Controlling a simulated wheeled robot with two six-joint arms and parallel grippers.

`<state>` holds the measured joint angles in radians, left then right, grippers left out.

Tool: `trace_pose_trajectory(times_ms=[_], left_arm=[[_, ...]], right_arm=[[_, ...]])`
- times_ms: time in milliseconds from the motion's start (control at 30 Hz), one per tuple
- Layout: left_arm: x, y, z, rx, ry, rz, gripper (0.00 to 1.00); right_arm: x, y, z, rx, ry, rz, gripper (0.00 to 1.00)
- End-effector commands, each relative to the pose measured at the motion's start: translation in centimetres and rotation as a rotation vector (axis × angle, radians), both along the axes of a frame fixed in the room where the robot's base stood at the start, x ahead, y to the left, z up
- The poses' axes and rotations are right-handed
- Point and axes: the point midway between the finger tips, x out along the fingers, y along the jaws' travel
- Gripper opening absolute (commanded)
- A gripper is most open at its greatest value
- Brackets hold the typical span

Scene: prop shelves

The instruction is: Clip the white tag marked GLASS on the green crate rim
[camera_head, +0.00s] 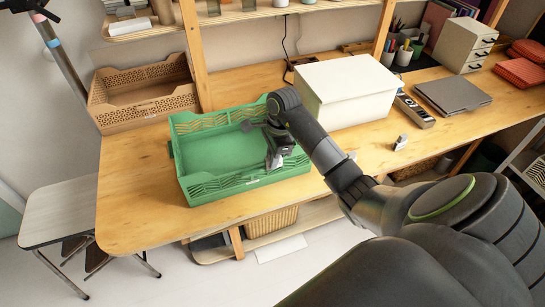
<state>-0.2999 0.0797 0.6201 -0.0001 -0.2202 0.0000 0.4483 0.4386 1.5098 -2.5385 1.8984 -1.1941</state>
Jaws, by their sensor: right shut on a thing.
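The green crate (184,172) stands on the wooden desk, open at the top, with slotted walls. My right gripper (273,162) is at the crate's right front part, pointing down by the front rim. It is shut on a small pale piece, taken to be the white tag; the gripper mostly hides it and no marking can be read. I cannot tell whether the piece touches the rim. My left gripper is not in view.
A white lidded box (345,95) stands close behind and right of the crate. A brown slotted crate (145,108) is at the back left. A small white-and-dark object (401,142) and a grey folder (452,94) lie to the right. The desk's left front is clear.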

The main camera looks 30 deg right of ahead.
Motion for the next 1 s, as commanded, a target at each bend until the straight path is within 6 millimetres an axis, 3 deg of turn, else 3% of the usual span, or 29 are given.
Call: trace_pose_trajectory(times_ms=[467, 500, 667, 1000], left_arm=[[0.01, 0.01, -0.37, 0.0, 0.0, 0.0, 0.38], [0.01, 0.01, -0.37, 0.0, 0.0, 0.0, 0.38], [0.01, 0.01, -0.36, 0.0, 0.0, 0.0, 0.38], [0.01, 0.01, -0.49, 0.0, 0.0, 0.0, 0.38]], right_arm=[[0.02, 0.0, -0.15, 0.0, -0.001, 0.0, 0.0], [0.02, 0.0, -0.15, 0.0, -0.001, 0.0, 0.21], [0.01, 0.0, -0.15, 0.0, 0.0, 0.0, 0.42], [0.04, -0.07, 0.19, 0.0, -0.002, 0.0, 0.42]])
